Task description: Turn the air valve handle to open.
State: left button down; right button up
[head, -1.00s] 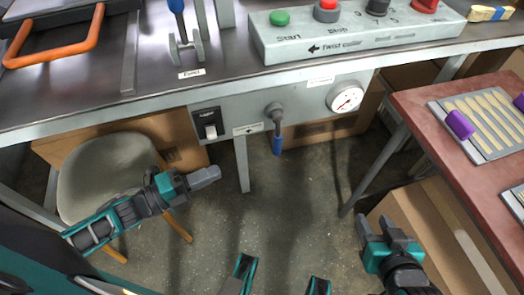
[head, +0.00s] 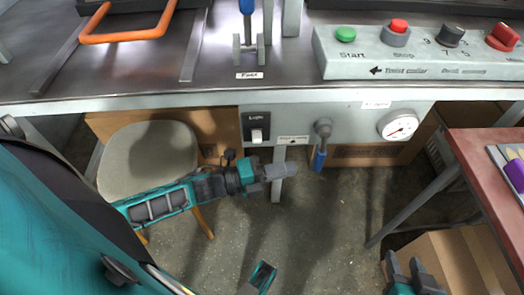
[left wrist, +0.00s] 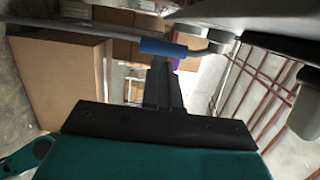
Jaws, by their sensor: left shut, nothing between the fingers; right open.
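The air valve handle is a grey lever with a blue grip (head: 319,160). It hangs down, slightly tilted, from a grey pivot (head: 323,128) under the table's front edge. My left gripper (head: 290,171) is shut and empty, just left of the blue grip, with a small gap visible in the head view. In the left wrist view the blue grip (left wrist: 165,47) lies across the picture beyond the closed fingers (left wrist: 163,85); I cannot tell whether they touch. My right gripper (head: 407,268) is open and empty at the lower right, far from the handle.
A pressure gauge (head: 398,126) is right of the valve, and a black switch (head: 257,131) is left of it. A table leg (head: 277,188) stands close behind my left gripper. A chair (head: 148,160) is at left, a cardboard box (head: 455,262) and red table (head: 480,165) at right.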

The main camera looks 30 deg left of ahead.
aim_at(315, 163)
pick_arm(q)
jog(key=shift+x, duration=2.2)
jog(key=shift+f+b, duration=0.1)
jog(key=shift+b, duration=0.2)
